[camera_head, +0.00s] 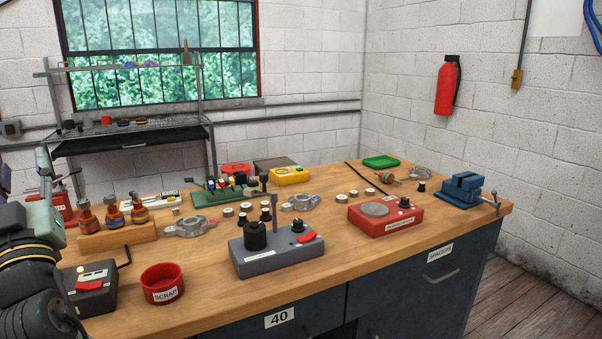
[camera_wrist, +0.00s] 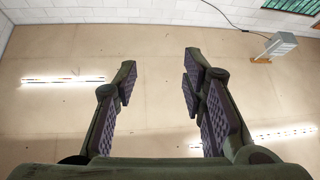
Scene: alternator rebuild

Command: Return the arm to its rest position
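My gripper (camera_wrist: 157,85) shows in the wrist view with its two padded fingers spread wide apart and nothing between them. Behind it in that view are a pale ceiling with strip lights and the tops of white walls, so it points upward. In the head view, part of my arm (camera_head: 30,270) stands folded at the left edge, in front of the workbench (camera_head: 330,265). The fingertips do not show clearly in the head view.
Close to my arm are a dark grey box (camera_head: 92,297), a red scrap cup (camera_head: 162,284) and a wooden rack (camera_head: 118,238) with several copper-wound parts. A grey press fixture (camera_head: 275,258), a red device (camera_head: 385,221) and a blue vise (camera_head: 463,189) stand farther right.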

